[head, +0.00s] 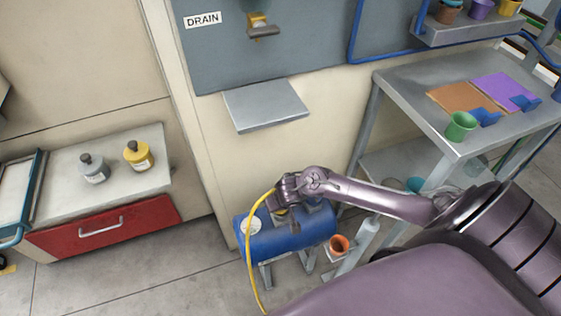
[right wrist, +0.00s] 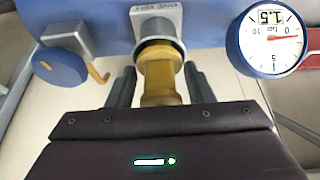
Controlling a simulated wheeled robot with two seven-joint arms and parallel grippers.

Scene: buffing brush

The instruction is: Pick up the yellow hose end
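The yellow hose end (right wrist: 160,78) sits at the grey socket marked "ONE WAY" (right wrist: 157,22) on the blue tank in the right wrist view. In the head view the yellow hose (head: 250,245) curves from my right gripper (head: 287,200) down past the blue tank (head: 285,238) to the floor. In the right wrist view my right gripper (right wrist: 161,75) has one dark finger on each side of the hose end. Narrow gaps show between the fingers and the fitting, so it looks open around it. My left gripper is not in view.
A round gauge (right wrist: 268,40) and a blue-handled valve (right wrist: 62,68) flank the socket. An orange cup (head: 339,245) stands right of the tank. A metal table (head: 400,88) stands at right, a red-drawered cabinet (head: 105,225) at left. A grey shelf (head: 266,105) juts from the wall above.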

